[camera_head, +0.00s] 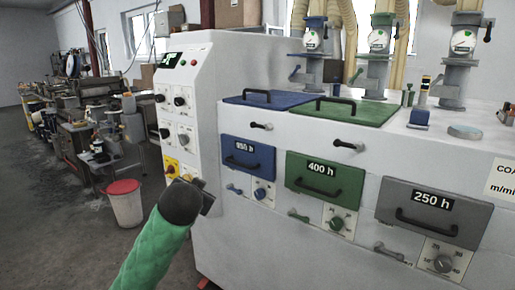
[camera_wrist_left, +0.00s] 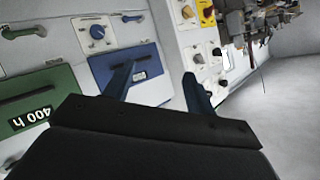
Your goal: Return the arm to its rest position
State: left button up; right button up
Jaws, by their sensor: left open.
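My left arm, in a green sleeve, reaches up from the bottom of the head view. Its dark gripper (camera_head: 207,199) hangs in front of the lower part of the white control column (camera_head: 190,110), near a yellow switch plate (camera_head: 171,167). In the left wrist view the two blue fingers of the left gripper (camera_wrist_left: 158,88) are spread apart with nothing between them. Behind them are the blue drawer (camera_wrist_left: 138,72) and the column's side. My right gripper is in neither view.
The white machine front carries the blue drawer (camera_head: 247,157), a green drawer (camera_head: 325,179) and a grey drawer (camera_head: 434,212), with knobs and handles. A white bin with a red lid (camera_head: 123,187) stands on the floor at left. Cluttered benches line the back left; floor between is open.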

pick_arm(q)
jog(key=s+d+f+n+g+h+p, duration=0.1)
jog(key=s+f+g, duration=0.3)
jog(key=s+f, duration=1)
jog(key=s+d+f+n+g+h+p, duration=0.1)
jog(key=s+f+n+g+h, duration=0.15)
jog(key=s+f, duration=1.2)
jog(key=s+f+g, duration=0.4)
jog(key=s+f, duration=0.9)
jog(key=s, duration=0.2)
jog(key=shift+s+d+f+g+y+p, duration=0.25)
jog(key=shift+s+d+g+y+p, duration=0.1)
jog(key=shift+s+d, duration=0.1)
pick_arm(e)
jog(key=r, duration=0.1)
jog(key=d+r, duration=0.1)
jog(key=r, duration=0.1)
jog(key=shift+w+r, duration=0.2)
